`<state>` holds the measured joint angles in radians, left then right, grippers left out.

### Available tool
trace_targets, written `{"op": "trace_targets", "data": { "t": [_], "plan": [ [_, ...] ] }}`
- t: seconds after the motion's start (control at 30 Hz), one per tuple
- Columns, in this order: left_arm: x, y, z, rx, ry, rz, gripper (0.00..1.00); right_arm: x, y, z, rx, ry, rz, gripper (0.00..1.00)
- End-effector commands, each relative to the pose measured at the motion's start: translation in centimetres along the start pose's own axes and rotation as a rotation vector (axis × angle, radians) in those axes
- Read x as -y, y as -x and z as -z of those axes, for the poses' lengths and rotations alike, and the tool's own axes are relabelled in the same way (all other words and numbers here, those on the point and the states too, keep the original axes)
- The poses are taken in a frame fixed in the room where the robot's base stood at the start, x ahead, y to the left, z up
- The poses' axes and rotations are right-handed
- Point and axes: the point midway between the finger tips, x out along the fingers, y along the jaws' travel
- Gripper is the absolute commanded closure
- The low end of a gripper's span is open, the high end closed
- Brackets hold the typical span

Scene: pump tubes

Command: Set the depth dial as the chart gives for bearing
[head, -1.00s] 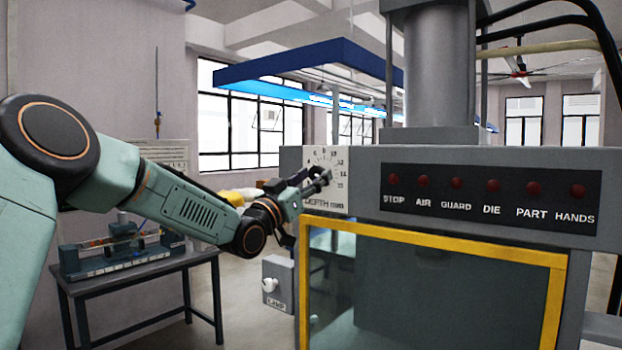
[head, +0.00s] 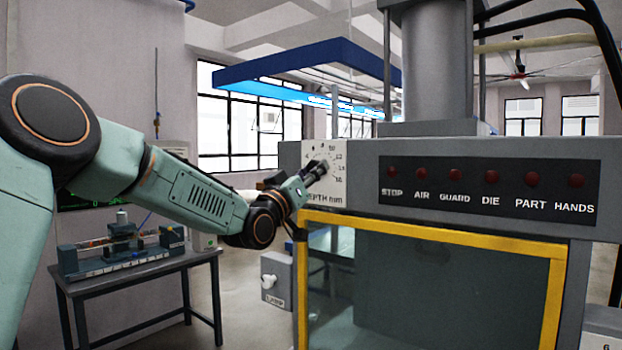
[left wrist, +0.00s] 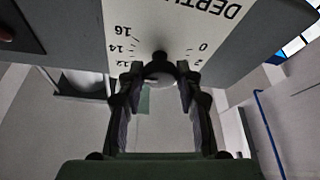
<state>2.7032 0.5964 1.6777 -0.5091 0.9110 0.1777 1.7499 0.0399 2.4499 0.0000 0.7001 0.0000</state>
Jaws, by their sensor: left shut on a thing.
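The white depth dial plate (head: 338,185) is on the grey machine's front, left of the lamp panel. Its printed numbers and the words DEPTH mm are partly covered by my gripper. My left gripper (head: 319,169) is at the dial's centre. In the left wrist view the plate (left wrist: 170,25) appears upside down, and my left gripper (left wrist: 158,80) has its fingers on both sides of the round dial knob (left wrist: 160,70), shut on it. The knob's pointer setting cannot be read. No readable chart for bearing shows. My right gripper is not in view.
A dark lamp panel (head: 487,187) has several unlit red lamps. A yellow-framed guard window (head: 430,233) is below. A LAMP switch box (head: 277,280) hangs left of it. A side table (head: 140,268) carries a fixture (head: 120,249). Open floor lies between table and machine.

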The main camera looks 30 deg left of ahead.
Motion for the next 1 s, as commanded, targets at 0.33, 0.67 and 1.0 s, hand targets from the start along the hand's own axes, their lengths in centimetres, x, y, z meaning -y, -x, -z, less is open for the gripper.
{"op": "trace_targets", "data": {
  "t": [0.33, 0.67, 1.0],
  "plan": [
    [-0.09, 0.05, -0.21, 0.006, 0.021, 0.008, 0.97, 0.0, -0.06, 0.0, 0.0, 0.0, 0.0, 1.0],
    [-0.07, 0.03, -0.11, 0.004, 0.02, 0.007, 0.43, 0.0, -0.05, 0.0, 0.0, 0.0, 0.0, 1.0],
    [0.03, 0.58, -0.03, 0.002, 0.022, 0.009, 0.43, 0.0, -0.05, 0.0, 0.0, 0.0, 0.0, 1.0]
  ]
}}
